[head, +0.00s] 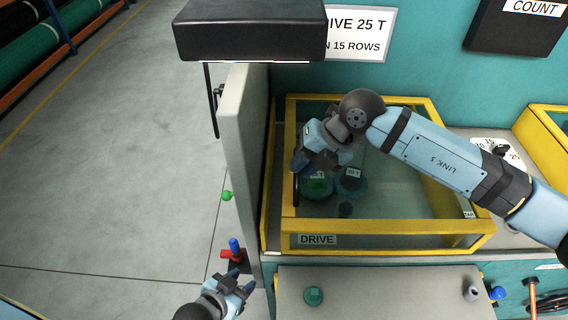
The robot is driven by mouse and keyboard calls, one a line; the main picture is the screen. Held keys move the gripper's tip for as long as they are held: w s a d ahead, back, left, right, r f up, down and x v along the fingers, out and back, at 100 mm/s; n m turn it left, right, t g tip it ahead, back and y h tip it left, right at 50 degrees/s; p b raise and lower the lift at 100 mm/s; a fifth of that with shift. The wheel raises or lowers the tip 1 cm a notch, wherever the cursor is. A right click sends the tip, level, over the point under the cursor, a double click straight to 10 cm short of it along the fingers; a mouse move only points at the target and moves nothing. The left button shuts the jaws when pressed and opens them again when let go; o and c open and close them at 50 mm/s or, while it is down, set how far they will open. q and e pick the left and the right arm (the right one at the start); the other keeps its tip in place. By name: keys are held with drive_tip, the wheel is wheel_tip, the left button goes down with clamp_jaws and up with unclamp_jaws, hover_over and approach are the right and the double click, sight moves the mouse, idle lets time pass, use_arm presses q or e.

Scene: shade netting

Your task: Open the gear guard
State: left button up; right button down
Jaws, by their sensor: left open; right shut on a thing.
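The gear guard (388,226) is a yellow frame with a clear panel, labelled DRIVE, on the teal machine. Green gears (317,183) show behind the panel. A dark upright handle (296,190) is at the guard's left side. My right gripper (302,162) is at the top of this handle and shut on it; its fingers partly hide the grip. I cannot tell whether the guard is fully closed or slightly ajar. My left gripper (244,287) is open and empty, low in the view, left of the machine's front shelf.
A pale upright panel (246,160) stands just left of the guard, with a dark box (250,30) above it. Red and blue fittings (234,250) are near my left gripper. A grey shelf (390,295) lies in front. The floor at left is clear.

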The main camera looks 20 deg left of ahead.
drive_tip(key=b, duration=0.4)
hover_over(430, 185)
drive_tip(key=c, duration=1.1)
unclamp_jaws()
drive_tip(key=b+v, duration=0.1)
drive_tip(key=v, duration=1.2)
drive_tip(key=shift+w+d+r, duration=0.1)
drive_tip(key=shift+w+r, duration=0.05)
drive_tip(key=shift+r, duration=0.2)
